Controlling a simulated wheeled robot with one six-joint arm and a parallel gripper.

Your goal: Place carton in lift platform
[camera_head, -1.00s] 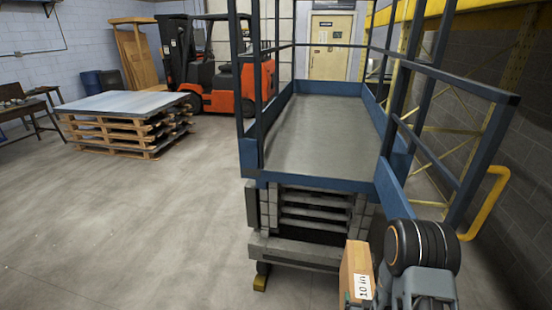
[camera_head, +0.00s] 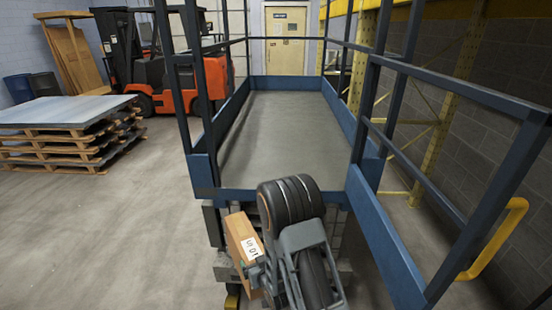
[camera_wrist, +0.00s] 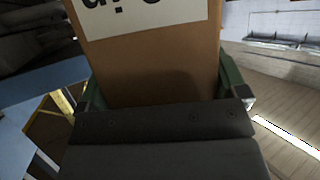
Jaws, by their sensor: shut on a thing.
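The carton (camera_head: 241,245) is a brown box with a white printed label. My gripper (camera_head: 262,270) is shut on it in front of the lift's near end, at the lower middle of the head view. In the wrist view the carton (camera_wrist: 155,65) fills the middle, with a green finger of my gripper (camera_wrist: 160,95) at each side. The lift platform (camera_head: 285,135) is a grey deck with blue edges and dark blue rails. Its near end has no rail across it in view. The carton appears below and short of the deck's near edge, not on it.
Blue side rails (camera_head: 455,85) stand along the right of the deck. Pallets with grey sheets (camera_head: 65,112) stand at the left, with an orange forklift (camera_head: 170,75) behind. A yellow bent bar (camera_head: 497,240) is at the right. The deck surface is clear.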

